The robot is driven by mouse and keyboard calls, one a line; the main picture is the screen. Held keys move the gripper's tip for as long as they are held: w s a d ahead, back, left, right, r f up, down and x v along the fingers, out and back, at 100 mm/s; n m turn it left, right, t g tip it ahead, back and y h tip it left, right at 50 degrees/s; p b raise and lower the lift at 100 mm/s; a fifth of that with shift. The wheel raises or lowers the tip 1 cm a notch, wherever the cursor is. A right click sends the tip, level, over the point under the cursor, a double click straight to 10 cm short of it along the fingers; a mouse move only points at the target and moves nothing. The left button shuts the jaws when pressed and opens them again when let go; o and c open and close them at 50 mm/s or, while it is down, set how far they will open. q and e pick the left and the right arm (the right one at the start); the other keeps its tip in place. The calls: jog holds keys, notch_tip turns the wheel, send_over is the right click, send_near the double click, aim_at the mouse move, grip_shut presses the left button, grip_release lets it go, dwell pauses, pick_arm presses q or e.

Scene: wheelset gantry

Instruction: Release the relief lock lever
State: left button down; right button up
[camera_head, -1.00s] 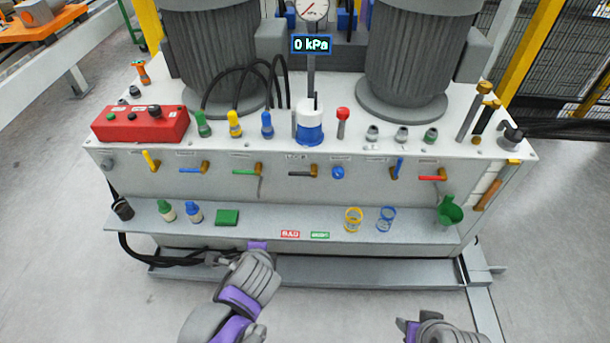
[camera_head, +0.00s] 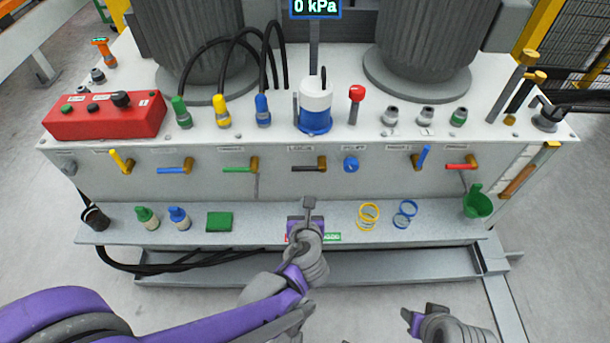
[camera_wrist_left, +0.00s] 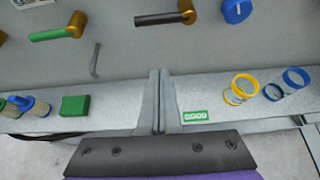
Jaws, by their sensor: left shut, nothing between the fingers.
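A black lever (camera_head: 307,168) with a brass hub at its right end lies roughly level on the front panel, under a small label that seems to read LOCK. It also shows at the top of the left wrist view (camera_wrist_left: 158,19). My left gripper (camera_head: 309,202) is shut and empty, in front of the panel below this lever in the head view. In the left wrist view its closed fingertips (camera_wrist_left: 160,72) appear below the lever, apart from it. My right gripper (camera_head: 411,318) is low at the bottom right; its fingers are too unclear to judge.
A green lever (camera_head: 238,169) is left of the black one and a blue knob (camera_head: 351,164) right of it. A thin grey rod hangs near the green lever. The lower shelf (camera_head: 270,222) holds bottles, a green block (camera_head: 219,222), yellow and blue rings and a green funnel (camera_head: 478,204).

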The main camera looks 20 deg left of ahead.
pick_arm(q)
jog(key=shift+s, duration=0.1)
jog(key=b+x, duration=0.3)
jog(key=x, duration=0.8)
jog(key=shift+r+p, duration=0.5)
jog(key=shift+r, duration=1.75)
